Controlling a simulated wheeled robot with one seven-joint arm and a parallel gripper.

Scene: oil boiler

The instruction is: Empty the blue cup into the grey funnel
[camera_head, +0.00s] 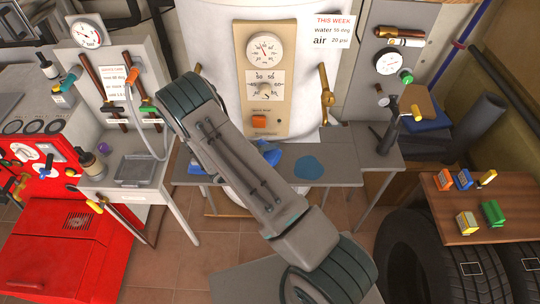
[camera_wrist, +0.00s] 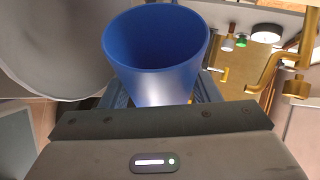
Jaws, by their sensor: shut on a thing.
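The blue cup (camera_wrist: 155,62) is between the two fingers of my gripper (camera_wrist: 160,92), which is shut on it. In the wrist view I see its open rim and part of its inner wall; I cannot make out any contents. In the head view my arm hides most of the gripper area, and blue parts (camera_head: 271,155) show beside the arm above the grey table. I cannot pick out the grey funnel for sure. A large pale grey curved surface (camera_wrist: 45,45) fills the left of the wrist view, close to the cup; I cannot tell what it is.
The white boiler (camera_head: 215,40) stands behind the grey table (camera_head: 345,172), where a flat blue patch (camera_head: 307,167) lies. A brass valve (camera_head: 326,95) sticks out at the boiler's right. A red machine (camera_head: 70,240) is at left, a wooden table (camera_head: 450,205) with small coloured blocks at right.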

